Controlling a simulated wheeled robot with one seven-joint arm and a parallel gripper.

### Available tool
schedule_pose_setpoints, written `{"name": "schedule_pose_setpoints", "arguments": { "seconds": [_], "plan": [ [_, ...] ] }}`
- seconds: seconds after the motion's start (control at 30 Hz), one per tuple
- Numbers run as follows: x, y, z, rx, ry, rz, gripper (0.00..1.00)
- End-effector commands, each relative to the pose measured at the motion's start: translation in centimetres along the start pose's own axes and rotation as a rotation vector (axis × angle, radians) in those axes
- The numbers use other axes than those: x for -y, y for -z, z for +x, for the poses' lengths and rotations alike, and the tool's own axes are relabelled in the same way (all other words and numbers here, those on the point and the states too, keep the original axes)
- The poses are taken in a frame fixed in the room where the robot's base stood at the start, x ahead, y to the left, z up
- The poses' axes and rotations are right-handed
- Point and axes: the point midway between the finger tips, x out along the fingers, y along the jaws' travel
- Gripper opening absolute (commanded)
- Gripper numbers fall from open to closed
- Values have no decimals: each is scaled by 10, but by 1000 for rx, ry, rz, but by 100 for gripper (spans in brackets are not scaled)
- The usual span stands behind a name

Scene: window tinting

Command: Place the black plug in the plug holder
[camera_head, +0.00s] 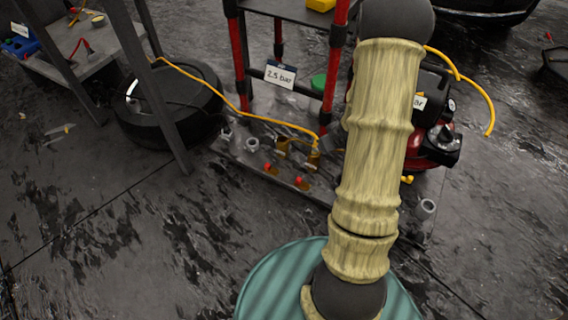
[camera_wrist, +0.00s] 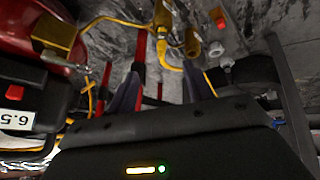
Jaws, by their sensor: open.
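A low grey rail (camera_head: 240,158) lies on the floor under the red-legged rack. It carries grey round cups (camera_head: 252,144), brass fittings (camera_head: 283,147) and red-tipped pieces (camera_head: 298,182). Another grey cup (camera_head: 428,206) shows right of my arm. I cannot tell which cup is the plug holder, and I cannot clearly make out the black plug. My arm hides part of the rail and my gripper in the head view. In the wrist view my gripper (camera_wrist: 165,80) is open, its two fingers apart, with brass fittings (camera_wrist: 192,42) and a red-tipped piece (camera_wrist: 220,24) beyond them.
A yellow hose (camera_head: 205,82) runs over a tyre (camera_head: 165,110) to the rail. A red and black compressor (camera_head: 438,140) stands right of my arm; its label shows in the wrist view (camera_wrist: 16,120). A workbench (camera_head: 75,50) is at upper left. The left floor is mostly clear.

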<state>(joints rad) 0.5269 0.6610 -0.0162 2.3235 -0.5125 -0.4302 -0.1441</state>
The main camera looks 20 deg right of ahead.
Motion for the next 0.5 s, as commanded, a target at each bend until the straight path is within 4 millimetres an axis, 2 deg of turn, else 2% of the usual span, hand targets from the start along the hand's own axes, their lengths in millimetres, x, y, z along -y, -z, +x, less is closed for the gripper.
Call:
{"name": "schedule_pose_setpoints", "arguments": {
  "seconds": [0.03,0.2,0.37,0.5],
  "plan": [
    [14,12,-16,19,-3,-2,51],
    [59,28,-68,106,-1,33,51],
    [108,29,-119,184,25,75,51],
    [150,18,-164,250,66,112,51]
  ]
}}
